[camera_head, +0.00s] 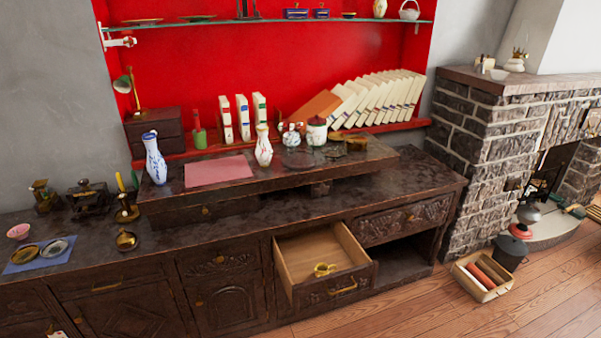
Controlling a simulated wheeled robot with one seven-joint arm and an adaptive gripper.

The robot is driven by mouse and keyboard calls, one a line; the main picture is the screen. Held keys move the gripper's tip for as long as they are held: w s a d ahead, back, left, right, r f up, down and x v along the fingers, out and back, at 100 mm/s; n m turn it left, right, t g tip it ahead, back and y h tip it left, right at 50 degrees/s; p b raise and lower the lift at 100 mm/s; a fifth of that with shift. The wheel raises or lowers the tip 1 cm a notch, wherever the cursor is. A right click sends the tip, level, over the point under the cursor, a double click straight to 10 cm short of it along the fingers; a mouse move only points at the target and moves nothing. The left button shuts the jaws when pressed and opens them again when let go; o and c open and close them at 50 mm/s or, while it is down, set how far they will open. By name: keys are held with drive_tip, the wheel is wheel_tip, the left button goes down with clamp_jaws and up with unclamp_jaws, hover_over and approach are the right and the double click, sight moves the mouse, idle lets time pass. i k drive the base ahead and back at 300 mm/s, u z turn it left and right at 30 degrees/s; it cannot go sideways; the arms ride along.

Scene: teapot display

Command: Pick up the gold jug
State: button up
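A small gold vessel with a handle, which looks like the gold jug (323,269), sits inside an open drawer (294,257) of the dark wooden cabinet, close to the drawer's front panel. Its lower part is partly hidden by the drawer front. Another small round gold or brass vessel (126,240) stands on the cabinet top at the left. My gripper is not in view.
The dark cabinet top (240,226) has a clear strip behind the open drawer. Vases, a pink cloth (218,171) and books stand or lie farther back. A stone fireplace (478,150) and a box of red rolls (481,276) are at the right.

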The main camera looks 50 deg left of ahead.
sight(321, 269)
drive_tip(key=k, duration=0.3)
drive_tip(key=u, duration=1.7)
drive_tip(key=i, duration=0.2)
drive_tip(key=u, duration=0.05)
